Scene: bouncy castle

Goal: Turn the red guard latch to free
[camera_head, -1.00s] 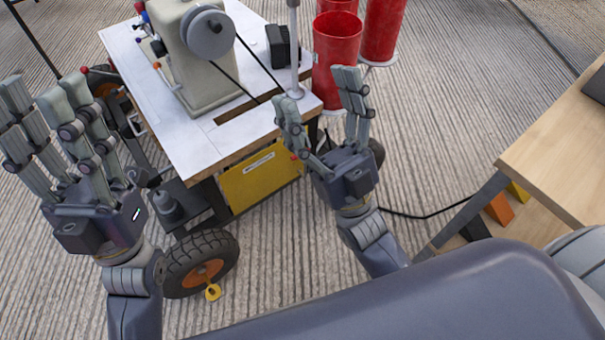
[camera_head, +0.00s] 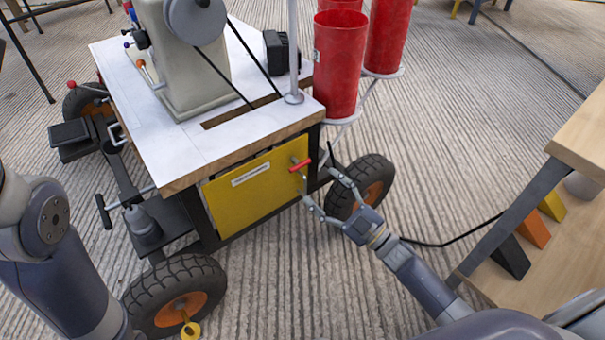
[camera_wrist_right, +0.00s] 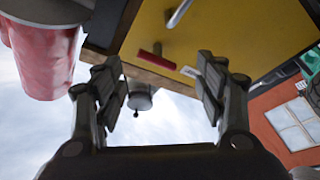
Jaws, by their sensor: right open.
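The red guard latch (camera_head: 301,164) is a small red bar on the right part of the yellow guard panel (camera_head: 245,195), under the cart's table top. In the right wrist view the red latch (camera_wrist_right: 156,57) shows beyond the fingers, against the yellow panel (camera_wrist_right: 225,30), roughly midway between the fingertips. My right gripper (camera_head: 321,189) is open and empty, just right of and below the latch. In the right wrist view my right gripper (camera_wrist_right: 156,80) has a finger on each side, apart from the latch. My left gripper is out of view; only its arm shows at lower left.
A sewing machine (camera_head: 190,55) stands on the white cart top (camera_head: 125,80). Red cylindrical containers (camera_head: 338,65) stand behind the right corner. A cart wheel (camera_head: 365,185) is close behind my right gripper. A wooden bench (camera_head: 580,140) is at right, and a black cable (camera_head: 440,243) crosses the floor.

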